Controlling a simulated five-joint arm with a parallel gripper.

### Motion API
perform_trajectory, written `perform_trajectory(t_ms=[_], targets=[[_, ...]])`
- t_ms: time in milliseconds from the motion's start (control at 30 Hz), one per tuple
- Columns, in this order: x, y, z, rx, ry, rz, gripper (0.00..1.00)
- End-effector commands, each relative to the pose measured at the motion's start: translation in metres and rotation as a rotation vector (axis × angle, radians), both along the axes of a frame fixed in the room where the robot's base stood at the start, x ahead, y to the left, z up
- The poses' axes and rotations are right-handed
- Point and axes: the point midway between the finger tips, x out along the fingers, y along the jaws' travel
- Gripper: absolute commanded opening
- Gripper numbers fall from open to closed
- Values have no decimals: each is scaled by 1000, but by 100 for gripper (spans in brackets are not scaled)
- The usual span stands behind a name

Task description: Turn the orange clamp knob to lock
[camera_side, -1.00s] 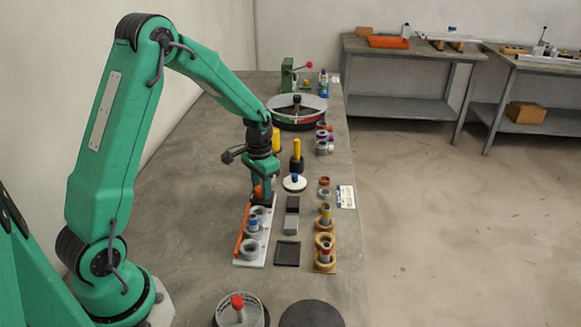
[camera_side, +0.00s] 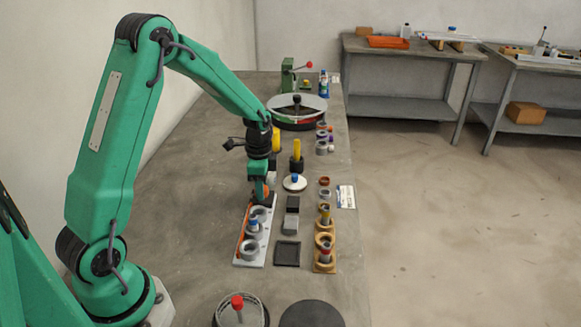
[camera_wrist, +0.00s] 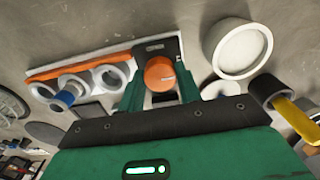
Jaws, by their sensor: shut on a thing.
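The orange clamp knob (camera_wrist: 159,72) sits at one end of the white frame jig (camera_wrist: 140,52). My gripper (camera_wrist: 160,88) is shut on the knob, with one green finger on each side of it. In the side view the knob (camera_side: 262,189) shows partly behind my gripper (camera_side: 261,193), which points down at the jig's far end (camera_side: 264,249). A long orange bar (camera_wrist: 85,66) runs along the jig beside several grey rings (camera_wrist: 111,76). A blue-topped peg (camera_wrist: 66,97) stands in the middle ring. The knob's contact with the fingers is partly hidden.
A yellow-handled piece in a black holder (camera_side: 297,157) and a white disc with a blue knob (camera_side: 294,182) stand close right of my gripper. Dark blocks (camera_side: 292,203) and tan ring stands (camera_side: 325,258) lie farther right. The bench left of the jig is clear.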

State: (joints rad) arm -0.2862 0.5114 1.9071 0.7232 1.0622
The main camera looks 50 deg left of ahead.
Motion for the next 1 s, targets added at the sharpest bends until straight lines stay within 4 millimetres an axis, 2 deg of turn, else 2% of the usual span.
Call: perform_trajectory(t_ms=[500, 533, 600, 633, 1000], targets=[[0, 0, 1, 0, -1, -27, 11], [0, 0, 1, 0, -1, -27, 40], [0, 0, 1, 1, -1, -26, 54], [0, 0, 1, 1, -1, -26, 56], [0, 0, 3, 1, -1, -25, 56]])
